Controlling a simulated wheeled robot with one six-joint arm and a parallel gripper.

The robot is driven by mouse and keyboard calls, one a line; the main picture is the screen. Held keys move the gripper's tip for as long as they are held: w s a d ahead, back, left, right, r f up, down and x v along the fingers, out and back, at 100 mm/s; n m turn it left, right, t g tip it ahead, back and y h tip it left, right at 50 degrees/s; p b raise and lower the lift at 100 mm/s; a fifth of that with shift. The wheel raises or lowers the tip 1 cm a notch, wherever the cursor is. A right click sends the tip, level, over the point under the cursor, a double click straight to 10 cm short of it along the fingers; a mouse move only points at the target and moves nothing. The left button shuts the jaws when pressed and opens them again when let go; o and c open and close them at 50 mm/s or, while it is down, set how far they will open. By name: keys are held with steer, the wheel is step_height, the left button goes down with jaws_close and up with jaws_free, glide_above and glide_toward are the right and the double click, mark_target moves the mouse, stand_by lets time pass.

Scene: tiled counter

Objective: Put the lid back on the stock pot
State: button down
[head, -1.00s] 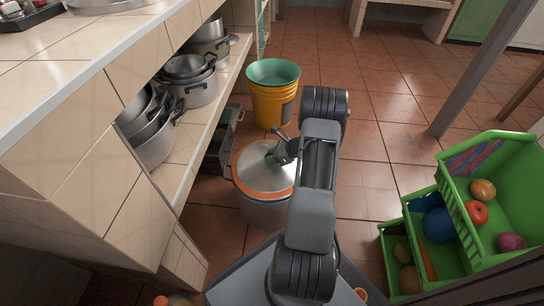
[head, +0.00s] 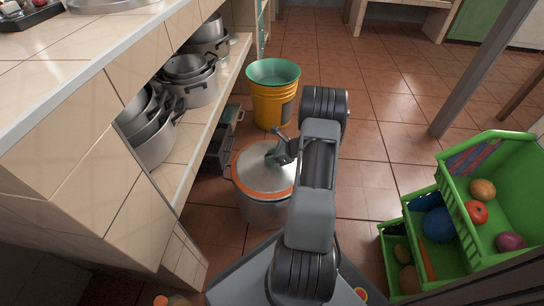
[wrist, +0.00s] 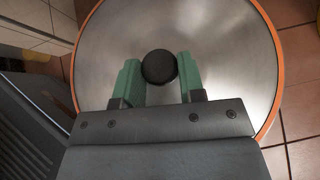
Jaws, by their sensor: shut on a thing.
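The stock pot (head: 265,213) is a grey metal pot on the tiled floor beside the counter. Its lid (head: 258,180) is a round metal disc with an orange rim, level over the pot's mouth; I see no clear gap between them, but cannot tell whether it is fully seated. My gripper (head: 273,158) is over the middle of the lid, with its green fingers shut on the dark round knob (wrist: 159,67). In the wrist view the lid (wrist: 225,45) fills most of the picture. My arm hides the pot's right side.
A yellow bucket with a green inside (head: 272,95) stands behind the pot. Shelved pans (head: 188,90) are at the left under the counter (head: 85,110). Green crates (head: 455,215) with produce stand at the right. Floor between arm and crates is clear.

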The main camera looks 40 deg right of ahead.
stand_by(0.8)
steer(key=shift+c, duration=0.8)
jaws_free()
steer(key=shift+r, duration=0.1)
steer(key=shift+r+p, duration=2.85)
steer(key=shift+r, duration=0.5)
jaws_close()
steer(key=shift+f, duration=0.3)
